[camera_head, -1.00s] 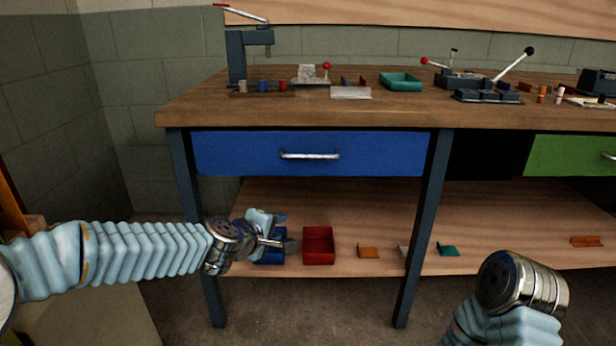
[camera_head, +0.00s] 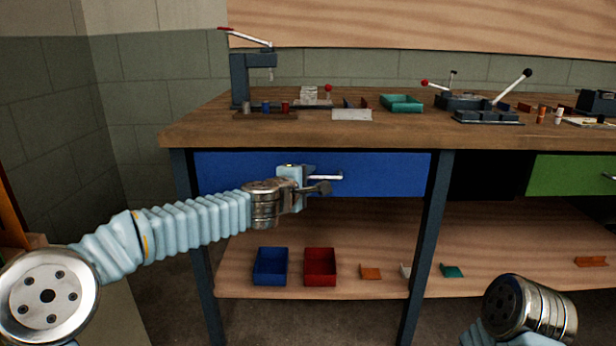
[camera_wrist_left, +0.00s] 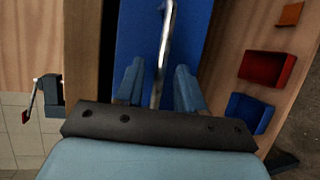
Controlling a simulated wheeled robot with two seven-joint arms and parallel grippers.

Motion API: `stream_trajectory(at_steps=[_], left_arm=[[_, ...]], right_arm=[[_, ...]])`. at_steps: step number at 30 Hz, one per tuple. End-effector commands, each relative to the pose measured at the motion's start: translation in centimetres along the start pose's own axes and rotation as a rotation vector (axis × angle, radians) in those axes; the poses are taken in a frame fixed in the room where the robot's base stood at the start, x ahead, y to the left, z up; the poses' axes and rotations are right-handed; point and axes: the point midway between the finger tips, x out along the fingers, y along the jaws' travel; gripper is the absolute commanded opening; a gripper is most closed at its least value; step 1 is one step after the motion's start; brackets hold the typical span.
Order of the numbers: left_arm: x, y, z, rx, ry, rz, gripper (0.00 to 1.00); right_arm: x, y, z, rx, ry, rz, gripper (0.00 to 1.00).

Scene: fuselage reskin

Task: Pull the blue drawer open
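The blue drawer (camera_head: 390,175) sits flush in the workbench, below its top, in the head view. Its silver bar handle (camera_head: 332,177) is partly hidden by my left gripper (camera_head: 322,182), which is at the drawer front. In the left wrist view my left gripper (camera_wrist_left: 159,88) is open, with one finger on each side of the handle (camera_wrist_left: 163,50). Gaps show between the handle and both fingers. The blue drawer front (camera_wrist_left: 135,35) lies behind them. Of my right arm only a wrist part shows at the lower right; its gripper is out of view.
The wooden bench top (camera_head: 400,133) carries a press (camera_head: 242,75), a teal tray (camera_head: 402,103) and lever tools. A blue bin (camera_head: 270,267) and a red bin (camera_head: 320,267) stand on the lower shelf. A green drawer (camera_head: 570,176) is at right. Bench legs flank the blue drawer.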

Motion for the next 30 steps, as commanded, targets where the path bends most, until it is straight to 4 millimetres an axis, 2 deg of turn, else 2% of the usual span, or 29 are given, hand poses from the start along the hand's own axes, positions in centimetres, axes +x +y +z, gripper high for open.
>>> stream_trajectory(at_steps=[4,11,19,30], left_arm=[[0.76,-0.04,0.05,0.001,0.0,-0.001,0.38],[0.8,-0.08,0.03,0.001,0.0,-0.001,0.38],[0.78,-0.07,0.02,0.001,0.0,-0.001,0.0],[0.74,-0.1,0.02,0.001,0.0,-0.001,0.0]], right_arm=[[-0.16,-0.04,-0.01,0.0,0.001,0.001,0.43],[-0.13,-0.02,-0.01,0.0,0.001,0.001,0.43],[-0.14,-0.02,-0.01,0.0,0.001,0.001,0.43],[-0.11,-0.02,-0.01,0.0,0.001,0.001,0.43]])
